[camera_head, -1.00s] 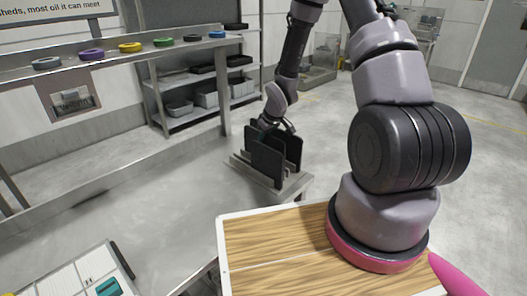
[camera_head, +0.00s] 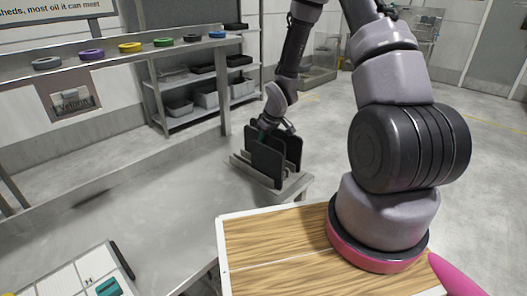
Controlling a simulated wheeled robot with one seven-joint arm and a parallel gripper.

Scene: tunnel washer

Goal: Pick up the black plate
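Several black plates (camera_head: 264,163) stand upright side by side in a metal rack (camera_head: 291,184) on a small stand near the middle of the view. My arm reaches down to them from above. My gripper (camera_head: 272,130) is at the top edge of the plates, small and dark against them. Its fingertips are hidden or too small to make out, so I cannot tell whether it is open or touching a plate.
A grey metal bench (camera_head: 130,200) fills the left and meets the rack's stand. A shelf (camera_head: 110,57) with several coloured rings runs along the back left. A rack with grey bins (camera_head: 206,97) stands behind. Open floor (camera_head: 326,130) lies to the right of the plates.

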